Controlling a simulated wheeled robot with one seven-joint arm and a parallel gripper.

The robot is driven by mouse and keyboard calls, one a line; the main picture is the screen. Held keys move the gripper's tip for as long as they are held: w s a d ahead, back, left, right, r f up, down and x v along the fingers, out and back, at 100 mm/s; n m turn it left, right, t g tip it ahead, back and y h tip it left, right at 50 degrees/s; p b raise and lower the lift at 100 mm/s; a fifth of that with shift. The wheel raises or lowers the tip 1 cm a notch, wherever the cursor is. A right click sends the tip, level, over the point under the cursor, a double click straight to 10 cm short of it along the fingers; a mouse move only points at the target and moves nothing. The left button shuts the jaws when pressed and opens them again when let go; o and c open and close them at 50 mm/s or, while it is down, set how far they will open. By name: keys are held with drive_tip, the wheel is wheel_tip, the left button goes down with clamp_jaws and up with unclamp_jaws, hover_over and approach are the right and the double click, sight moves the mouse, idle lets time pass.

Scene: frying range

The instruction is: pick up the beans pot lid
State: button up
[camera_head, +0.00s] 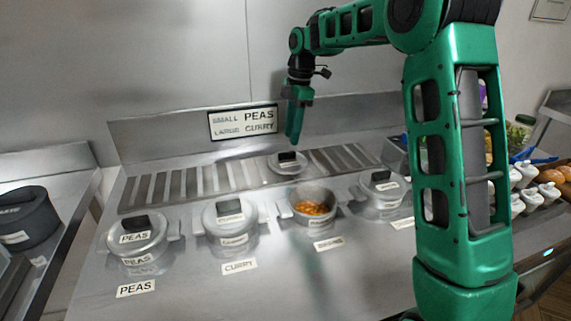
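The beans pot lid (273,166) is a round metal lid with a black handle. It lies on the slatted rack behind the row of pots. The open pot (294,214) in front of it holds orange-brown beans, and its label is too small to read surely. My gripper (294,140) points down just above the lid's handle in the picture. A small gap shows between the fingertips and the handle. The fingers overlap in this view, so I cannot tell how far apart they are. Nothing shows held in them.
Lidded pots labelled peas (152,248) and curry (216,238) stand to the left, and another lidded pot (372,204) stands to the right. A wall sign (243,122) is behind the rack. White bottles (527,170) and food stand at the far right. The slatted rack (185,185) is clear beside the lid.

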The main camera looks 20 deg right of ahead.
sight(288, 160)
drive_tip(key=shift+w+a+f, duration=0.1)
drive_tip(key=shift+a+f, duration=0.15)
drive_tip(key=shift+f, duration=0.7)
drive_tip(key=shift+s+a+f, duration=0.1)
drive_tip(key=shift+a+f, duration=0.1)
drive_tip(key=shift+f, duration=0.8)
drive_tip(key=shift+w+a+f, duration=0.1)
drive_tip(key=shift+a+f, duration=0.15)
drive_tip(key=shift+f, duration=0.7)
clamp_jaws()
